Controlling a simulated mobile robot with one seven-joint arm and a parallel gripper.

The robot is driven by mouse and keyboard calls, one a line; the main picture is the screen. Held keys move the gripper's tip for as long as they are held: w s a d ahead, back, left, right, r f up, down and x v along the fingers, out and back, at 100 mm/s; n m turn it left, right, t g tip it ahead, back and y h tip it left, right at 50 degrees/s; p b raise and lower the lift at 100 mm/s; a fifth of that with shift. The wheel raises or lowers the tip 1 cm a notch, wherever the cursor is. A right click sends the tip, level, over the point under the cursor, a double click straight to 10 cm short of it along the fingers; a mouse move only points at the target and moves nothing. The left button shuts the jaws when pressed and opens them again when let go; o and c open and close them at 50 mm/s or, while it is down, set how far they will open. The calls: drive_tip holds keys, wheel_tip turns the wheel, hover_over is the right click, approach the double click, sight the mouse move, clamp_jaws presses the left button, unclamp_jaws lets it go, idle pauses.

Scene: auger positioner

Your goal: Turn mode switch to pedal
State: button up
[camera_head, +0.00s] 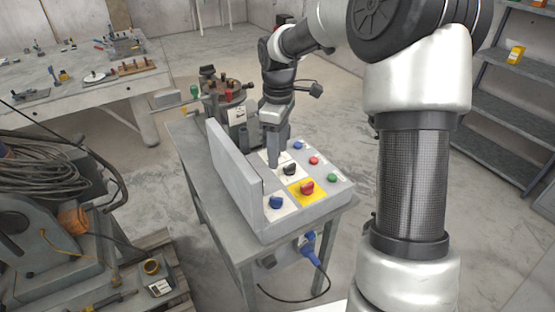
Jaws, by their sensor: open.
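The control box (325,196) is grey and stands on a small table, with knobs and buttons on its sloped top. A black rotary knob (290,169) sits on a white plate near the top's middle; a blue knob (276,202) sits on another white plate nearer the front. A red knob (307,187) sits on a yellow plate. Labels are too small to read, so I cannot tell which is the mode switch or where it points. My gripper (274,160) points down over the panel, just behind and left of the black knob. It is open; its fingertips partly cover the panel there. Contact cannot be told.
A raised grey panel (232,165) borders the box's left side. Blue, red and green buttons line its right side. A machine with a dark round top (228,90) stands behind. A blue plug (310,250) and cable hang below the front. Shelves (500,100) stand right.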

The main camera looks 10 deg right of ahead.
drive_tip(key=w+d+f+m+g+y, duration=0.1)
drive_tip(key=w+d+m+g+y, duration=0.3)
drive_tip(key=m, duration=0.7)
drive_tip(key=m+h+b, duration=0.2)
drive_tip(key=m, duration=0.4)
approach(276, 199)
drive_tip(key=x, duration=0.8)
drive_tip(key=shift+s+f, duration=0.1)
drive_tip(key=c, duration=1)
